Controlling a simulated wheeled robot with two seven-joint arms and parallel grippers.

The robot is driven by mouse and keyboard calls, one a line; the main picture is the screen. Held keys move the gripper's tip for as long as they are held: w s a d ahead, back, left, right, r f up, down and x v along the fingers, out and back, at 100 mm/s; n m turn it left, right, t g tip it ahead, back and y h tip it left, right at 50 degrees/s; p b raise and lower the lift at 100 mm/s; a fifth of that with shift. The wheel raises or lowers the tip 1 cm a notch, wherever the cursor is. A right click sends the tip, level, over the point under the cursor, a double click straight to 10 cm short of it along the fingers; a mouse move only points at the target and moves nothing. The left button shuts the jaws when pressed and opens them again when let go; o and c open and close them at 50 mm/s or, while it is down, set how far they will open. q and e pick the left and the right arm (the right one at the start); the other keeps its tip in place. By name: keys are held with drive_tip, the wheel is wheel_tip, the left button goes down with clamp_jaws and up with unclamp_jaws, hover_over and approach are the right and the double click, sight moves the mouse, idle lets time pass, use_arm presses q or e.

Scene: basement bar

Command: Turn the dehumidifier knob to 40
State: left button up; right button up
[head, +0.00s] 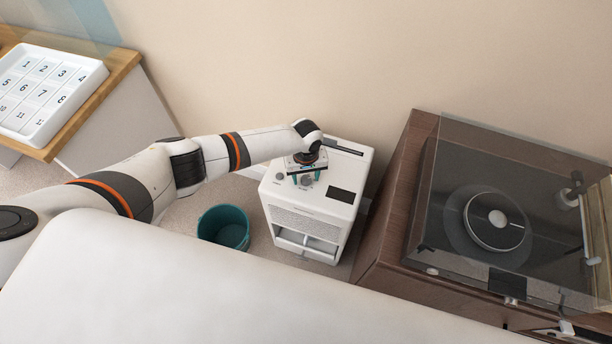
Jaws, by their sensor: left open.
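The white dehumidifier (292,217) stands on the floor against the wall in the middle of the head view. Its top panel carries a small grey knob (306,180), a dark display (341,195) and a dark slot at the back. My left gripper (306,176) is over the top panel, pointing down, with its open fingers on either side of the knob. I cannot tell whether the fingers touch the knob. The knob's markings and setting are too small to read. My right gripper is not in view.
A teal bucket (224,227) stands on the floor left of the dehumidifier. A brown wooden cabinet (391,215) with a turntable (497,222) under a clear cover stands close on the right. A white numbered tray (46,89) lies on a wood-topped counter (96,98) at the far left.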

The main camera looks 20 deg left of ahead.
use_arm(q)
drive_tip(key=shift+f, duration=0.1)
drive_tip(key=shift+c, duration=0.5)
drive_tip(key=c, duration=0.9)
drive_tip(key=shift+o, duration=0.2)
drive_tip(key=shift+m, duration=0.3)
drive_tip(key=m, duration=1.1)
drive_tip(key=shift+p, duration=0.3)
